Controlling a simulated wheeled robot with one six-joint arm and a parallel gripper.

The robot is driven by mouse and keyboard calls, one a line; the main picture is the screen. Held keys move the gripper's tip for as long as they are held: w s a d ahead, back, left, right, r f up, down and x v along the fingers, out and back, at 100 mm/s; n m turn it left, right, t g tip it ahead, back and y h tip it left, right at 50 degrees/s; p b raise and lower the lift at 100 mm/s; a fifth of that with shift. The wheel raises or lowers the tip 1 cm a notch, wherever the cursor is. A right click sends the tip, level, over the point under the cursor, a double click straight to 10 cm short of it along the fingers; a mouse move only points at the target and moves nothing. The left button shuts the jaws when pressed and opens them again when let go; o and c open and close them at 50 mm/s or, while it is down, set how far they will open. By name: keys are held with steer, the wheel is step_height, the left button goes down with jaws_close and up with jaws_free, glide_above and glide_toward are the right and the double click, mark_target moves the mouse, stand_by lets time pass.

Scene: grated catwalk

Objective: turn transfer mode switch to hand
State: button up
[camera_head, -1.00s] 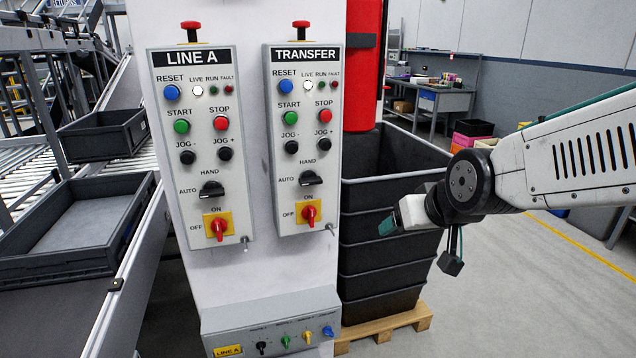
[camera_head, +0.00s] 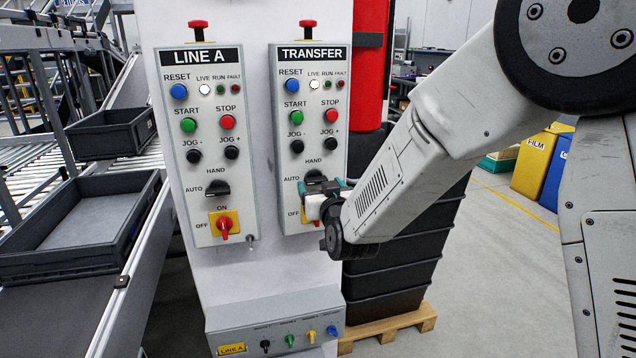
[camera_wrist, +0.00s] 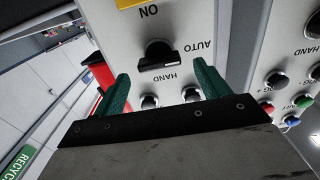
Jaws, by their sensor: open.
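The TRANSFER panel (camera_head: 283,150) is the right one of two grey panels on a white column. Its black mode switch (camera_head: 314,178) sits below the HAND label, with AUTO to its left. The switch (camera_wrist: 158,55) shows whole in the wrist view, where the panel appears upside down. Its bar lies level there, seemingly toward AUTO. My gripper (camera_head: 322,190) is at the switch, coming from the lower right. In the wrist view its teal fingers (camera_wrist: 161,70) are open, one toward each side of the switch, with nothing between them. Whether they touch it I cannot tell.
My gripper hides most of the TRANSFER red ON/OFF switch. JOG buttons (camera_head: 297,146) sit just above the mode switch. The LINE A panel (camera_head: 205,130) is close on the left. A lower box (camera_head: 275,318) juts out below. Black stacked bins (camera_head: 390,280) stand behind my arm.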

mark_target(318, 181)
steer(key=shift+x, duration=1.55)
steer(key=shift+d, duration=0.1)
steer(key=c, duration=1)
